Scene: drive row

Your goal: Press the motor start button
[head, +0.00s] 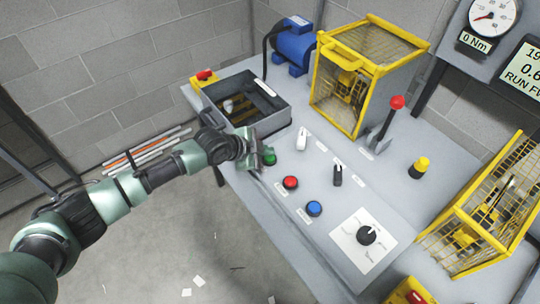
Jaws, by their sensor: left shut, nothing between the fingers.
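A green button (270,158) sits near the front left of the grey bench panel (330,246). I take it as the motor start button, though its label cannot be read. My left gripper (266,152) is shut and empty, right at the green button; it hides part of it. I cannot tell whether the fingers touch the button. A red button (290,183) and a blue button (314,208) lie along the same edge to the right. My right gripper is not in view.
A grey open box (285,122) stands just behind the gripper. A white switch (301,139), a black switch (338,175), a red-knobbed lever (397,102) and a dial (366,235) rise from the panel. Yellow cages (345,52) stand behind and right. A gauge (492,17) hangs upper right.

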